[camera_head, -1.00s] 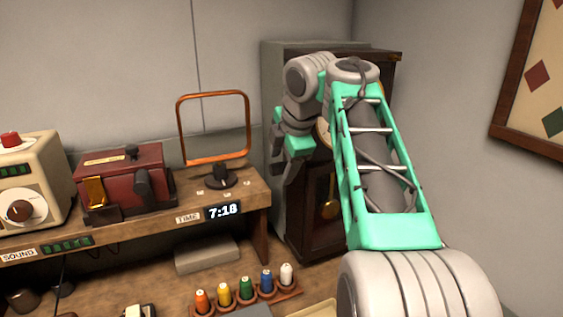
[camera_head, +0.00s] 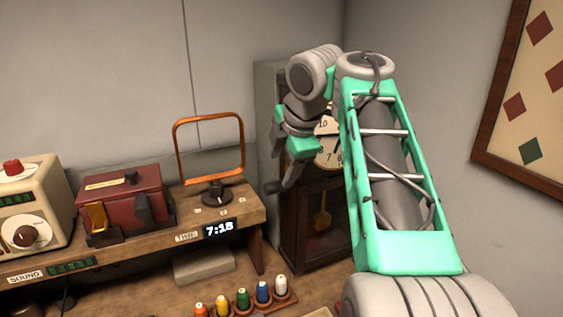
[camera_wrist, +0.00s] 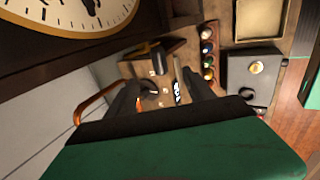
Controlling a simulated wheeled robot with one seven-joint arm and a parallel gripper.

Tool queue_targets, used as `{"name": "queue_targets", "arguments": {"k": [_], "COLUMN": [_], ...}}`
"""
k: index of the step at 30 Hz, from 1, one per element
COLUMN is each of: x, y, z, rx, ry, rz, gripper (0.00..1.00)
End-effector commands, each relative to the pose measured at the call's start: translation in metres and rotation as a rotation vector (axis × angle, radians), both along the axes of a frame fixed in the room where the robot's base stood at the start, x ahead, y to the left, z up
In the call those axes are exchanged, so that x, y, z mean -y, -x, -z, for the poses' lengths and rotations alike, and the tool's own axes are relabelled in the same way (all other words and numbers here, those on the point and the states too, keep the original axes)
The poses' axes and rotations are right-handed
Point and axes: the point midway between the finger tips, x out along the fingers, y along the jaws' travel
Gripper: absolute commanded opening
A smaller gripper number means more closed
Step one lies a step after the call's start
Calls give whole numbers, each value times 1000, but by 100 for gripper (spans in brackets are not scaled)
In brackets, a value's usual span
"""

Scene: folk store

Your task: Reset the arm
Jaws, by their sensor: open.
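My arm, with its green frame, reaches up in front of the clock on the right side of the head view. My gripper (camera_head: 283,181) hangs from its end, beside the tall dark wooden clock (camera_head: 310,230), and partly hides the clock's face. In the wrist view my gripper (camera_wrist: 163,92) shows two dark fingers spread apart with nothing held between them. The pale clock face (camera_wrist: 75,12) fills that view's upper left corner.
A shelf holds a red box (camera_head: 123,200), a cream sound device (camera_head: 28,210) and an orange wire loop (camera_head: 209,148). Several coloured pegs (camera_head: 243,298) stand in a rack on the desk below. A framed picture (camera_head: 525,100) hangs on the right wall.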

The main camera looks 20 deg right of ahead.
Motion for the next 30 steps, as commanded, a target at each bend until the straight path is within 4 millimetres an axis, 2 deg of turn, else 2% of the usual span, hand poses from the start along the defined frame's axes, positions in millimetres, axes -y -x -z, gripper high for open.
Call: {"name": "queue_targets", "arguments": {"k": [8, 10, 12, 14, 17, 18, 21, 24, 25, 27, 30], "x": [-1, -8, -25, -47, -86, -97, -115, -117, -116, -114, -112], "y": [0, 1, 6, 15, 41, 55, 93, 126, 133, 146, 151], "z": [2, 6, 18, 37, 84, 107, 163, 209, 219, 235, 243], "rx": [-1, -4, -11, -27, -70, -88, -119, -124, -121, -115, -111], "ry": [-3, -32, -106, -205, -393, -461, -584, -649, -661, -677, -686], "rz": [3, 33, 119, 248, 544, 678, 989, 1231, 1282, 1367, 1411], "gripper": [62, 62, 62, 62, 62, 62, 62, 62, 62, 62, 62]}}
